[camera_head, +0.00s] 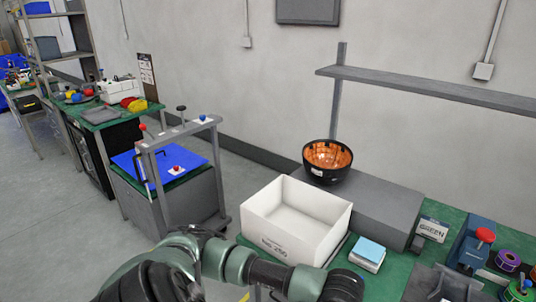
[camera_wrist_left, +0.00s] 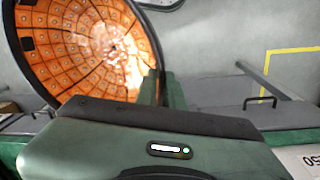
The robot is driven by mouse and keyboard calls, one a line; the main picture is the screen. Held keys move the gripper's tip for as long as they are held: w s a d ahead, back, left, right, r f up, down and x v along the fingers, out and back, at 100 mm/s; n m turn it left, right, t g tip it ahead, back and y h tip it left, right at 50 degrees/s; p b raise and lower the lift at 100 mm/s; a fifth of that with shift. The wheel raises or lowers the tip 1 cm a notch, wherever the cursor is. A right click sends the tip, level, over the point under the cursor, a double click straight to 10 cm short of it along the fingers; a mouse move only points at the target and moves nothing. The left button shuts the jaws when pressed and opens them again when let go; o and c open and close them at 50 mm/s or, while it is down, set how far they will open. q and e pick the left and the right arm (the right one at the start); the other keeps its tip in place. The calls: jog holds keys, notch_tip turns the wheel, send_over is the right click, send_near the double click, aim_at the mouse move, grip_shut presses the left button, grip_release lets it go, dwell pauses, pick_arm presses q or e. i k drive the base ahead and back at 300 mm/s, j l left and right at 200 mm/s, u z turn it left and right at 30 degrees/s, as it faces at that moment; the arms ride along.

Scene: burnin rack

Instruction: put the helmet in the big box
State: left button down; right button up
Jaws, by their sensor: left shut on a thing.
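In the left wrist view, the fingers of my left gripper (camera_wrist_left: 160,88) are shut at the rim of a black helmet (camera_wrist_left: 85,45) with an orange, gridded inside. The helmet is large and cut off by the frame. In the head view, a dark bowl-shaped helmet (camera_head: 318,173) with an orange inside shows open side up, over the left end of a grey block behind the box. I cannot tell whether both views show the same one. The big white box (camera_head: 290,222) stands open and empty on the green table. My left fingers and right gripper are outside the head view.
The grey block (camera_head: 375,208) stands behind and right of the box. A blue-topped stack (camera_head: 368,252), a GREEN sign (camera_head: 432,230) and a red-knobbed device (camera_head: 478,245) lie to the right. A grey shelf (camera_head: 430,90) overhangs the table. A blue-topped cart (camera_head: 165,163) stands left.

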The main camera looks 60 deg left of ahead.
aim_at(296, 220)
jog(key=k+j, duration=0.1)
jog(key=j, duration=0.3)
jog(key=k+j, duration=0.1)
jog(key=j, duration=0.3)
jog(key=k+j, duration=0.15)
jog(key=j, duration=0.25)
jog(key=k+j, duration=0.1)
jog(key=j, duration=0.35)
jog(key=k+j, duration=0.1)
jog(key=j, duration=0.3)
